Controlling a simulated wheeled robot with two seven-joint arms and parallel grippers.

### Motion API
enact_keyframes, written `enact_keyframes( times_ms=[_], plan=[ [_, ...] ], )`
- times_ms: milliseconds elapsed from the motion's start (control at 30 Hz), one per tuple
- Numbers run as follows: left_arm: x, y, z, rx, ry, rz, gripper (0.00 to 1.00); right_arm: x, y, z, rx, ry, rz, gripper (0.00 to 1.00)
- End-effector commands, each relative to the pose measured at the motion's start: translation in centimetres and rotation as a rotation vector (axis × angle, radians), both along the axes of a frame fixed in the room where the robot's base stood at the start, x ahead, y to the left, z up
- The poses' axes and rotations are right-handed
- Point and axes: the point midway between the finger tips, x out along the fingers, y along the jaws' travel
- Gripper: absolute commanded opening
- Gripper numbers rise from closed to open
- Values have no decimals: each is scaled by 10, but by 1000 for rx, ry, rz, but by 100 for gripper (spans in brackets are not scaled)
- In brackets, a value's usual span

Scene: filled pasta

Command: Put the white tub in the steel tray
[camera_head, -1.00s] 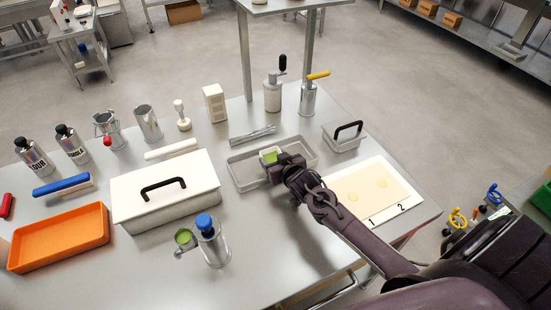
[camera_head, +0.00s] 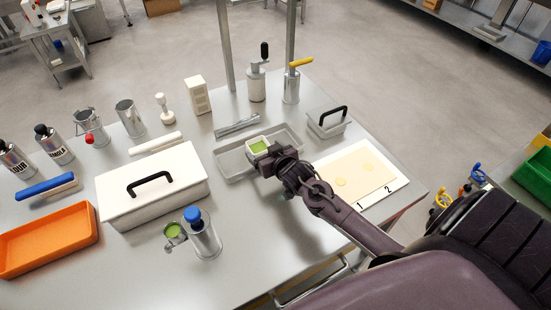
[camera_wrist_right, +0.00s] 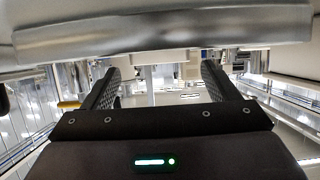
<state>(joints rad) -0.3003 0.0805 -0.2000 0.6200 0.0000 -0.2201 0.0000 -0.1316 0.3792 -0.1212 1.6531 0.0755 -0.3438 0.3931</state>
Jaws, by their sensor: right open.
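The white tub (camera_head: 250,154), with green filling, appears upright inside the steel tray (camera_head: 229,177), around its middle. My right gripper (camera_head: 266,157) is open at the tub's near right side. The gripper hides part of the tub and of the tray's near edge. The head view does not show clearly whether the fingers still touch the tub. In the right wrist view the two fingers (camera_wrist_right: 160,82) stand wide apart; a blurred grey surface crosses the top of that view. My left gripper is not in view.
A white lidded box (camera_head: 185,188) stands left of the tray, and metal tongs (camera_head: 238,125) lie behind it. A small lidded steel container (camera_head: 325,126) and a numbered board with pale dough (camera_head: 378,165) are to the right.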

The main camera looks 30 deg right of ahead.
Motion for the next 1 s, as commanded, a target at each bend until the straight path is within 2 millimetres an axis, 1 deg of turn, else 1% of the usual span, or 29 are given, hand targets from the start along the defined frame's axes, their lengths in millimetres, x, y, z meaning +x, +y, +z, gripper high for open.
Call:
enact_keyframes(
  times_ms=[33,200,400,600,1000],
  plan=[
    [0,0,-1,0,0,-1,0,-12,1,3,0,3,1,81],
    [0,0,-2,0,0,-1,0,-46,3,16,1,3,2,81],
    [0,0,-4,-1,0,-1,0,-73,4,29,0,2,1,81],
    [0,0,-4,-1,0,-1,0,-83,5,35,0,0,1,81],
    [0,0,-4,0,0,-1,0,-84,5,35,0,0,1,81]
  ],
)
